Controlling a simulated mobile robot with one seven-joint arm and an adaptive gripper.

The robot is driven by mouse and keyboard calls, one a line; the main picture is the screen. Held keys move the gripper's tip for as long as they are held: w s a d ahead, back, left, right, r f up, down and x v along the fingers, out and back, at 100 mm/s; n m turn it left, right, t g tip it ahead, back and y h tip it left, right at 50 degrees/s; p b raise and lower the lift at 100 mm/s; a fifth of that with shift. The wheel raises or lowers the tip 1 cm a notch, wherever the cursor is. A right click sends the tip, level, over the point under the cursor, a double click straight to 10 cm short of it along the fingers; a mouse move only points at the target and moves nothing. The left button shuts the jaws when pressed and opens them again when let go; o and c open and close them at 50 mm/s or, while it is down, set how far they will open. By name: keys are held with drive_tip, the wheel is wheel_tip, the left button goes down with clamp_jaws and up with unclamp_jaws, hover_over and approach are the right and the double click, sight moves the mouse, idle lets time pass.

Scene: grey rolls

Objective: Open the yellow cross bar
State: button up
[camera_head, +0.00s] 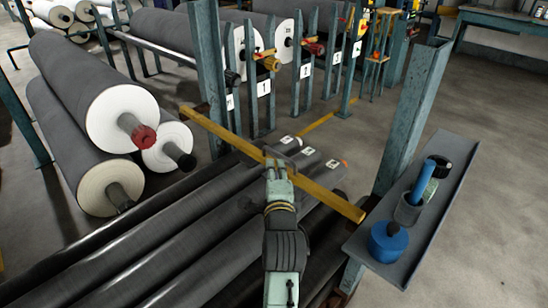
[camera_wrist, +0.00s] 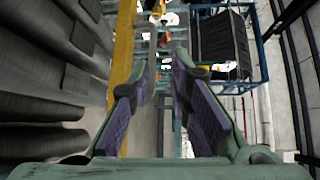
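The yellow cross bar (camera_head: 225,133) runs slantwise from a post at the upper left to the post on the right, in front of the stacked grey rolls. My gripper (camera_head: 279,150) overlaps the bar near its middle in the head view. In the wrist view the bar (camera_wrist: 121,65) runs top to bottom, left of the gap between my fingers and partly hidden by the left finger. My gripper (camera_wrist: 166,75) is open there, with its purple-padded fingers apart and no bar between them. I cannot tell whether a finger touches the bar.
Grey rolls (camera_head: 180,235) lie below the bar, and more rolls (camera_head: 90,95) with white ends are at the left. A teal post (camera_head: 412,115) and a grey shelf (camera_head: 435,215) with a blue cylinder (camera_head: 421,182) stand at the right. Floor beyond the bar is partly clear.

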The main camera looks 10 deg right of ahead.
sight(279, 156)
drive_tip(key=shift+m+h, duration=0.3)
drive_tip(key=x, duration=0.3)
drive_tip(key=d+f+p+x, duration=0.1)
drive_tip(key=x, duration=0.6)
drive_tip(key=shift+d+f+p, duration=0.2)
drive_tip(key=shift+f+p, duration=0.05)
drive_tip(key=shift+p, duration=0.1)
drive_tip(key=shift+c, duration=0.3)
clamp_jaws()
